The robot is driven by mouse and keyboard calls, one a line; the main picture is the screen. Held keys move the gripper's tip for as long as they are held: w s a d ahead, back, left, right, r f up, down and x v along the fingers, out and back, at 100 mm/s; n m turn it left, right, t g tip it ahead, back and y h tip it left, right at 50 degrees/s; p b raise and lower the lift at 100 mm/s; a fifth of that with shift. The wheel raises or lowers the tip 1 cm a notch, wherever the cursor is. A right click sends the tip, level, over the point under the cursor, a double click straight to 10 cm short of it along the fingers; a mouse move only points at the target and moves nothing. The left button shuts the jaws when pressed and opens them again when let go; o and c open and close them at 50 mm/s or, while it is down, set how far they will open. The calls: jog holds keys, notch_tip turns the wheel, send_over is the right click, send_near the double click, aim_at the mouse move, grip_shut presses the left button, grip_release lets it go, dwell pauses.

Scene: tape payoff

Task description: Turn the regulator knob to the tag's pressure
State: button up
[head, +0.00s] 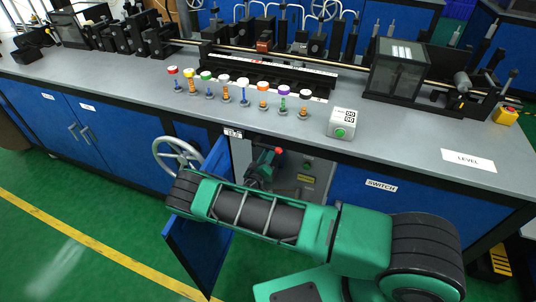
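A blue cabinet door (196,255) stands open below the bench, and a grey panel (318,160) shows in the opening. A small red part (279,151) shows in front of the panel; I cannot tell whether it is the regulator knob. A small white tag (233,133) is on the bench edge above the opening; its print is too small to read surely. My green and black arm crosses in front of the opening. A dark and green end part of it, seemingly my gripper (262,169), is beside the red part. Its fingers are too small and dark to read, and contact is unclear.
A silver handwheel (178,157) is left of the opening. On the bench stand several colour-capped posts (226,86) and a box with a green button (343,122). Labels read LEVEL (469,161) and SWITCH (381,186). The green floor at left is clear.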

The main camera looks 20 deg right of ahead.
jog(key=shift+w+a+n, duration=0.1)
jog(key=shift+a+n, duration=0.2)
jog(key=o, duration=1.1)
jog(key=shift+d, duration=0.15)
jog(key=v, duration=1)
jog(key=shift+s+a+f, duration=0.1)
jog(key=shift+s+a, duration=0.1)
jog(key=shift+s, duration=0.15)
